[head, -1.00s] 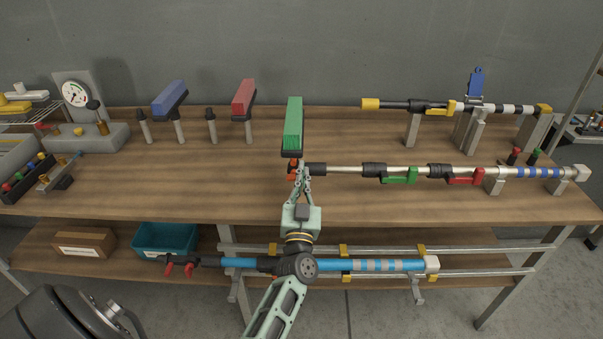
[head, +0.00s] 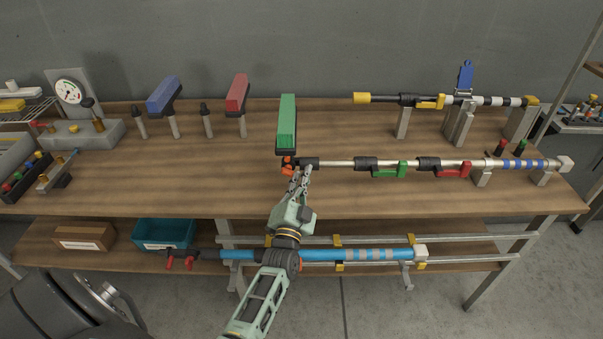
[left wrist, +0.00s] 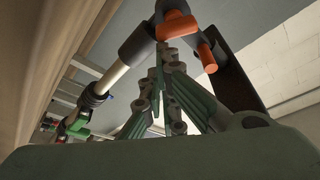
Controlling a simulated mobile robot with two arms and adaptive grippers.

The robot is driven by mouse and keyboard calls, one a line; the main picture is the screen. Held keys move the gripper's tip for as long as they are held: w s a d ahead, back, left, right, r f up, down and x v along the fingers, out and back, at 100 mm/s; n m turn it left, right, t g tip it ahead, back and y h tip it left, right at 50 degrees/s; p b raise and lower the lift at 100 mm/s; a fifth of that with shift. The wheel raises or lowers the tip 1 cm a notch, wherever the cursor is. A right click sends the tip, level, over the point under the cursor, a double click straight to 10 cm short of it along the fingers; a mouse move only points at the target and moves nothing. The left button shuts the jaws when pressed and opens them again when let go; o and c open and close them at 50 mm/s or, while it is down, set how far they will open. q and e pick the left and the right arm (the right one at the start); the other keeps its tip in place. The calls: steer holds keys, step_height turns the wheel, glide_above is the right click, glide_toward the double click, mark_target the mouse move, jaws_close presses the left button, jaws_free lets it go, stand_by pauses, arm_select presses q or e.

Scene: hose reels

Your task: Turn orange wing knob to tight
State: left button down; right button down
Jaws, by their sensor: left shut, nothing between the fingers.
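The orange wing knob (head: 287,166) sits at the left end of a silver pole (head: 337,163), just below a green brush head (head: 287,122). In the left wrist view the orange knob (left wrist: 207,57) shows close up, just beyond the fingertips, with one orange wing sticking down. My left gripper (head: 303,172) is shut and empty, with its tips just right of and below the knob. In the left wrist view the gripper tips (left wrist: 165,52) are beside or touching the knob; I cannot tell which. My right gripper is not in view.
The pole carries a green clip (head: 389,171) and a red clip (head: 454,171). Blue (head: 163,96) and red (head: 238,92) brush heads stand at left. A blue pole (head: 340,255) lies below the bench top (head: 200,190).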

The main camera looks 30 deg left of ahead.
arm_select(q)
steer(key=shift+d+f+m+h+p, duration=0.1)
steer(key=shift+f+m+h+p, duration=0.25)
steer(key=shift+m, duration=0.55)
steer(key=shift+f+m+h+p, duration=0.2)
steer(key=shift+m+h+p, duration=0.1)
steer(key=shift+m, duration=0.6)
steer(key=shift+f+m+g+h+p, duration=0.2)
steer(key=shift+f+m+p, duration=0.05)
steer(key=shift+m, duration=0.4)
steer(key=shift+f+m+g+h+p, duration=0.15)
steer(key=shift+f+m+g+p, duration=0.05)
steer(key=shift+m, duration=0.45)
steer(key=shift+f+m, duration=0.2)
steer(key=shift+m, duration=0.3)
